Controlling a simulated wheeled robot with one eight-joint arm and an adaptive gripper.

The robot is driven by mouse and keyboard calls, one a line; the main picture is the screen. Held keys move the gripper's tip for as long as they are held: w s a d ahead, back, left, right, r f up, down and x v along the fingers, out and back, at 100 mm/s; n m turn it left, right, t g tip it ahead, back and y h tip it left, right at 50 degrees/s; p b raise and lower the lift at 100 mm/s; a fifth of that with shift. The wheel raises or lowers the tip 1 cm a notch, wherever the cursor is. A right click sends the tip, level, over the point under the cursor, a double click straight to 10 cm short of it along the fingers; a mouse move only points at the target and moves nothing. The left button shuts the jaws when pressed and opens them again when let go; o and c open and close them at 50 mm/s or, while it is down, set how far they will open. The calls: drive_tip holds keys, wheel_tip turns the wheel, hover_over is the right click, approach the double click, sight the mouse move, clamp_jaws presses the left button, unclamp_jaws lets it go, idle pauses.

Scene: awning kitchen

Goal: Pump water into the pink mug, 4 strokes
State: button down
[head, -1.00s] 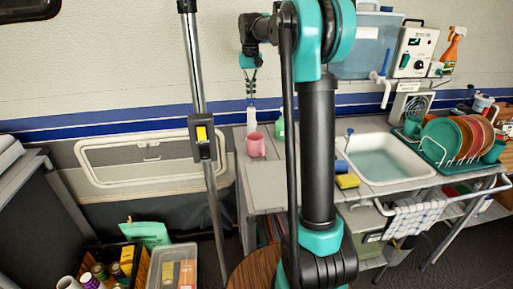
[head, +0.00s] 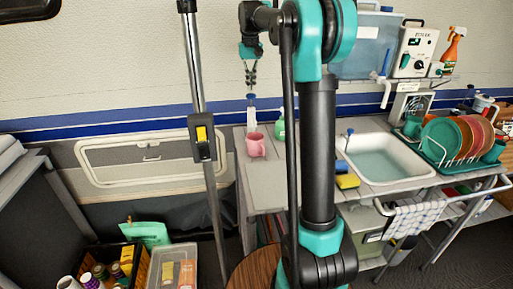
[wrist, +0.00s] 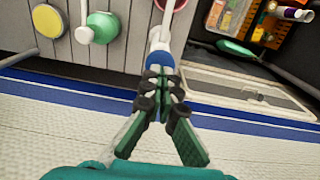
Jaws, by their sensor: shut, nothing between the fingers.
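The pink mug (head: 256,146) stands upright on the grey counter at its left end. Its rim also shows at the top of the wrist view (wrist: 172,4). A white pump (head: 251,117) with a blue top (head: 251,98) stands right behind the mug. In the wrist view the blue top (wrist: 160,59) is just beyond my fingertips. My gripper (head: 250,84) is shut and empty, pointing down a little above the blue top; it also shows in the wrist view (wrist: 162,78). I cannot see the water level in the mug.
A green container (head: 280,129) stands right of the pump, partly behind my arm. The sink (head: 385,158), a yellow sponge (head: 348,181) and a dish rack of plates (head: 450,143) are further right. A crate of goods (head: 143,270) is on the floor at left.

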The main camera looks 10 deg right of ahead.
idle(0.3)
wheel_tip(320, 180, up, 6)
idle(0.6)
